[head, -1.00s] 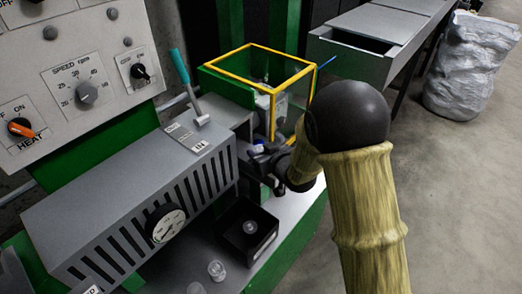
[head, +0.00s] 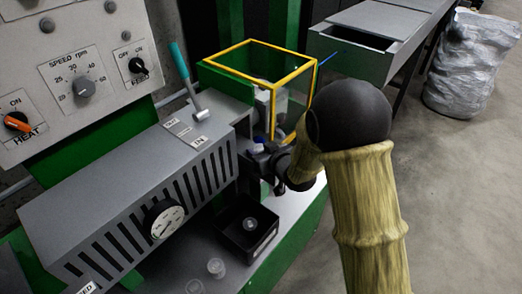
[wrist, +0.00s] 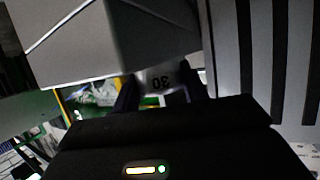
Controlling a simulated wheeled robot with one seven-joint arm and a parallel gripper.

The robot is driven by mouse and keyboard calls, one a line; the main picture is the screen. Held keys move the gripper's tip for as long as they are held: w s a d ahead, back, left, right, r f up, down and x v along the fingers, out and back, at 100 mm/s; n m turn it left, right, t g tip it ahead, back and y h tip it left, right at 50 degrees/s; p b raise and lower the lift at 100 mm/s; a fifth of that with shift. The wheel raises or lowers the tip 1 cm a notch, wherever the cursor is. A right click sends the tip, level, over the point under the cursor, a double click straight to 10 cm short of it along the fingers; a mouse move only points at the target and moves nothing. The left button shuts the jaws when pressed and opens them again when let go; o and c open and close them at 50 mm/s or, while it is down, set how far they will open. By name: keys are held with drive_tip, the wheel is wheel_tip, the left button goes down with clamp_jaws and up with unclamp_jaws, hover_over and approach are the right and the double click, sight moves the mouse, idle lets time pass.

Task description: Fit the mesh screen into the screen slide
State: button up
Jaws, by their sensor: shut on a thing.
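My gripper (head: 262,160) is beside the right end of the grey slotted machine housing, low above the bench. In the head view I cannot make out the screen at the gripper. I cannot clearly identify the screen slide in either view, or tell whether the screen touches it.
The slotted housing (head: 110,225) carries a gauge and a teal-handled lever (head: 185,75). A black open box (head: 235,240) with a clear cup stands below my gripper. Another clear cup (head: 216,268) stands nearby. A yellow-edged clear guard (head: 295,100) rises behind my gripper.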

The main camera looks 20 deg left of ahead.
drive_tip(key=shift+f, duration=0.15)
drive_tip(key=o, duration=1.1)
drive_tip(key=shift+w, duration=0.1)
drive_tip(key=shift+o, duration=0.2)
drive_tip(key=shift+w+d, duration=0.1)
drive_tip(key=shift+d, duration=0.05)
drive_tip(key=shift+s+a, duration=0.3)
drive_tip(key=shift+s, duration=0.05)
drive_tip(key=shift+d, duration=0.15)
